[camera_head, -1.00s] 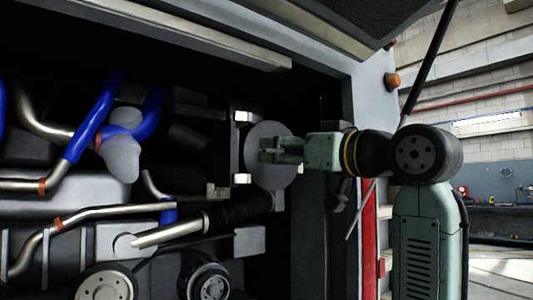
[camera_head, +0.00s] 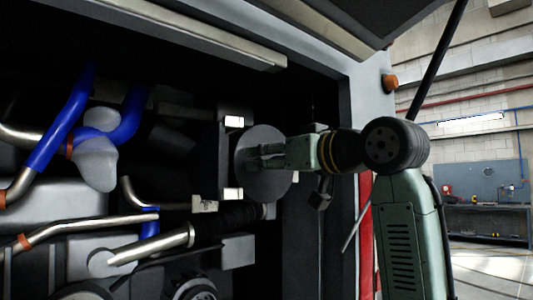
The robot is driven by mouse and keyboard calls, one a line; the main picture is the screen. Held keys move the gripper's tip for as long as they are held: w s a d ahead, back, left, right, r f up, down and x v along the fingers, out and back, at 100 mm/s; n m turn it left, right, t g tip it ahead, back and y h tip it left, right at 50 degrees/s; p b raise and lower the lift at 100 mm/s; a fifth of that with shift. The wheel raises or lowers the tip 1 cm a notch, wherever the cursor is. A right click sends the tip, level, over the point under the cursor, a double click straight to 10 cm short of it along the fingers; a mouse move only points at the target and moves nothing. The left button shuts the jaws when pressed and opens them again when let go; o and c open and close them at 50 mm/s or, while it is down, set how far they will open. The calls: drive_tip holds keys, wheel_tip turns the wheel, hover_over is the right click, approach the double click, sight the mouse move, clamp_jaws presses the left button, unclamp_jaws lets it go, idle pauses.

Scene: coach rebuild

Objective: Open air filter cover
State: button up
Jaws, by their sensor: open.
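The air filter cover looks to be the grey round disc (camera_head: 263,187) at the right side of the engine bay, facing me. My gripper (camera_head: 252,156) is in front of the disc, reaching in from the right, its fingers pointing left across the disc's upper half. The gripper hides part of the disc. I cannot tell whether the fingers touch it. The gripper is open, with nothing seen between its fingers.
Blue hoses (camera_head: 62,128) and metal pipes (camera_head: 75,228) fill the bay at left. A black corrugated hose (camera_head: 228,219) runs below the disc. The bay's white frame (camera_head: 364,105) and a black strut (camera_head: 434,70) stand at right. A workbench (camera_head: 487,222) is far behind.

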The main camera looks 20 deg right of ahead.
drive_tip(key=shift+w+a, duration=0.2)
drive_tip(key=shift+w, duration=0.25)
clamp_jaws()
idle(0.3)
idle(0.3)
